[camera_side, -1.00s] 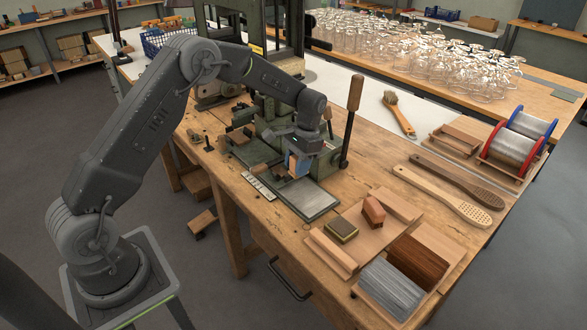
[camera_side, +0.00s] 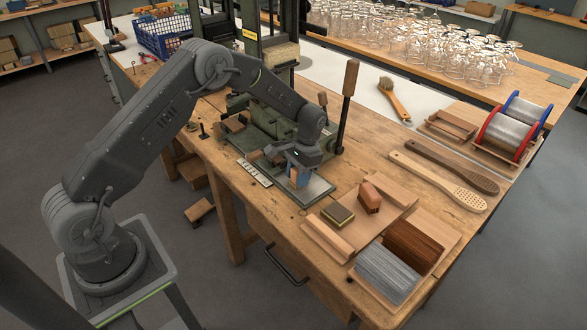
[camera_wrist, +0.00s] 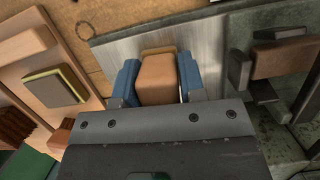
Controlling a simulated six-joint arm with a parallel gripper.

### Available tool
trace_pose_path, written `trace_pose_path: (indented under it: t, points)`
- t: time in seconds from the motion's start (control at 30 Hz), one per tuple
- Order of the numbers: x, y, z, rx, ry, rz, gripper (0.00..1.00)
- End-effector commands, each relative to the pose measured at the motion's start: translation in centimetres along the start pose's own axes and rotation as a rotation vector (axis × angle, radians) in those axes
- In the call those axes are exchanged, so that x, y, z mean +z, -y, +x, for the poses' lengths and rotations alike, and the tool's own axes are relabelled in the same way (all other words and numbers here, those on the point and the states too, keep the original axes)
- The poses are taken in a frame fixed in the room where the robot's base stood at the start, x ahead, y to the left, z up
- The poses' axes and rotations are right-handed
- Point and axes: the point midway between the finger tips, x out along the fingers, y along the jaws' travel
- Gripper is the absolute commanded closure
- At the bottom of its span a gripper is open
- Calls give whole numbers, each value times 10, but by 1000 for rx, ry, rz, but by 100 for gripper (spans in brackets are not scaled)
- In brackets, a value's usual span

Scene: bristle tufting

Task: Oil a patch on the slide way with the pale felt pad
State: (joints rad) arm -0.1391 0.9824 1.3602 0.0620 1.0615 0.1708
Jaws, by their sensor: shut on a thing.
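My gripper (camera_side: 297,178) is shut on a tan block, with blue fingers on either side of it. The tan block (camera_wrist: 158,78) shows between the fingers in the wrist view. The slide way also shows in the wrist view (camera_wrist: 112,55) behind the block. The block looks very close to the plate; I cannot tell whether it touches. No oil patch is clear to see.
A dark block with a yellow edge (camera_side: 338,215) and a reddish-brown block (camera_side: 369,197) stand on a wooden tray at right. Bristle bundles (camera_side: 387,273) lie in front. A green machine with an upright lever (camera_side: 346,105) stands behind the slide way.

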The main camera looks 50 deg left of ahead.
Motion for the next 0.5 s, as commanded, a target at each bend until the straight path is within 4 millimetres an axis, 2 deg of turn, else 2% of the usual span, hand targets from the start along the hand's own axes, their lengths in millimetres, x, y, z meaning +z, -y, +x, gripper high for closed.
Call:
trace_pose_path:
  t: [0.5]
  points:
    - [-3,-48,0,0,2,3,85]
